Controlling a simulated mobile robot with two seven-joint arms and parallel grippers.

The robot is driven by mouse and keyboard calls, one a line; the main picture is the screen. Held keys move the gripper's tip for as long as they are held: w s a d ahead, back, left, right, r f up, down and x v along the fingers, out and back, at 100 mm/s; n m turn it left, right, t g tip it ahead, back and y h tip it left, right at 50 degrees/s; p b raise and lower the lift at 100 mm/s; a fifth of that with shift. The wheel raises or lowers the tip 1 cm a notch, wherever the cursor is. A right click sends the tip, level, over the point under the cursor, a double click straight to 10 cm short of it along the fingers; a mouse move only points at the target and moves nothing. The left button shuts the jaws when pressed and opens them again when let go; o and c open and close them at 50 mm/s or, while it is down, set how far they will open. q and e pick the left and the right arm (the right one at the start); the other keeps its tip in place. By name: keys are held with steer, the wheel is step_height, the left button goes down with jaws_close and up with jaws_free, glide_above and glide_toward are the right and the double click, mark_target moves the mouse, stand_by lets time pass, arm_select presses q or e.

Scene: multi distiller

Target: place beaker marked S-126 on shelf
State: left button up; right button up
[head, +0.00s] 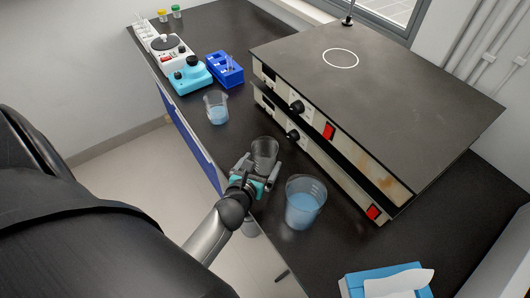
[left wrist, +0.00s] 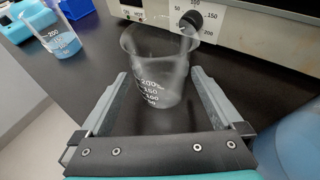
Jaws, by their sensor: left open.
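A clear, empty glass beaker (head: 265,152) stands on the black bench top, and it also shows in the left wrist view (left wrist: 158,68). White volume marks show on it, but no S-126 marking is readable on any beaker. My left gripper (head: 262,170) is open, with one finger on each side of this beaker's lower part. Contact cannot be told. Two beakers with blue liquid stand nearby: one (head: 304,204) to the right, one (head: 216,108) farther back. I cannot identify a separate shelf; a flat dark top (head: 370,75) covers the appliance. My right gripper is not in view.
A boxy appliance (head: 345,150) with knobs and red switches stands close behind the empty beaker. A blue tube rack (head: 226,70) and a teal device (head: 191,77) stand at the back left. A tissue box (head: 355,284) is at the front right. The bench edge is near my gripper.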

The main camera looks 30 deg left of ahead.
mark_target(269, 149)
arm_select(q)
steer(key=shift+b+x, duration=0.85)
steer(key=shift+x, duration=2.25)
steer(key=shift+d+r, duration=0.1)
steer(key=shift+r, duration=0.05)
steer(key=c, duration=1.4)
steer(key=shift+r, duration=0.15)
steer(key=shift+r+p, duration=0.5)
steer(key=shift+r, duration=0.05)
step_height(269, 149, up, 19)
steer(key=p, duration=0.8)
steer(key=shift+d+f+p, duration=0.1)
steer(key=shift+f+p, duration=0.1)
steer(key=shift+p, duration=0.15)
